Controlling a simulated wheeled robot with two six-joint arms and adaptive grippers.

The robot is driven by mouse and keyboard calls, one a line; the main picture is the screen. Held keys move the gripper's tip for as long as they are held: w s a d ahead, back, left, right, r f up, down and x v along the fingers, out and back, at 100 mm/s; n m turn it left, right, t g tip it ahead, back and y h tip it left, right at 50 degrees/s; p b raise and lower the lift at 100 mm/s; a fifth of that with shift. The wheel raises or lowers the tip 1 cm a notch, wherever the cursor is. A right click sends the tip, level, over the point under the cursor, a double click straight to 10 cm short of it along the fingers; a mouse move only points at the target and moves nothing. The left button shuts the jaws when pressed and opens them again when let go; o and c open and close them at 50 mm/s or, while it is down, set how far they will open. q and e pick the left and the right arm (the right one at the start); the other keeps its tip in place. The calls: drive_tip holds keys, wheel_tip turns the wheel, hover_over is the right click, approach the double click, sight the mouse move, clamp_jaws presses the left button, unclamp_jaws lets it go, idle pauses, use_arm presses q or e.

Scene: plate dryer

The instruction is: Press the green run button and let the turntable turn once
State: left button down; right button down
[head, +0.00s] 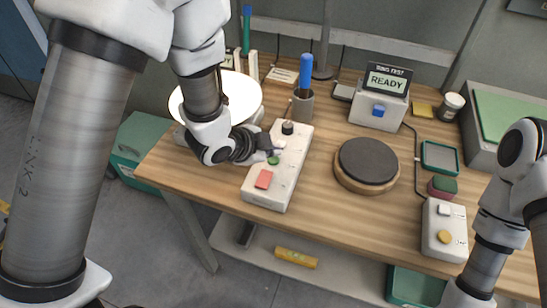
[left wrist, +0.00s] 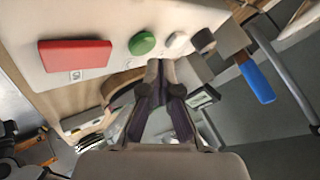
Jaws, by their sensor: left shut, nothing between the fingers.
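The green run button (head: 273,160) sits on a long white control box (head: 283,186), between a red button (head: 264,179) and a small white button. In the left wrist view the green button (left wrist: 142,43) shows uncovered, a little left of my fingertips. My left gripper (head: 271,149) is shut and empty; its fingertips (left wrist: 164,68) are close to the green and white buttons. I cannot tell whether they touch the box. The turntable (head: 368,161), a dark round disc on a wooden base, stands empty to the right. My right gripper is out of view.
A display (head: 388,80) reading READY stands on a white box with a blue button. A grey cup (head: 303,108) holding a blue-handled tool is behind the control box. A white round dish (head: 235,95) is beside my left arm. Another button box (head: 445,230) is at right.

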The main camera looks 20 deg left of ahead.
use_arm(q)
drive_tip(key=shift+f, duration=0.1)
idle(0.7)
drive_tip(key=shift+f+b, duration=0.35)
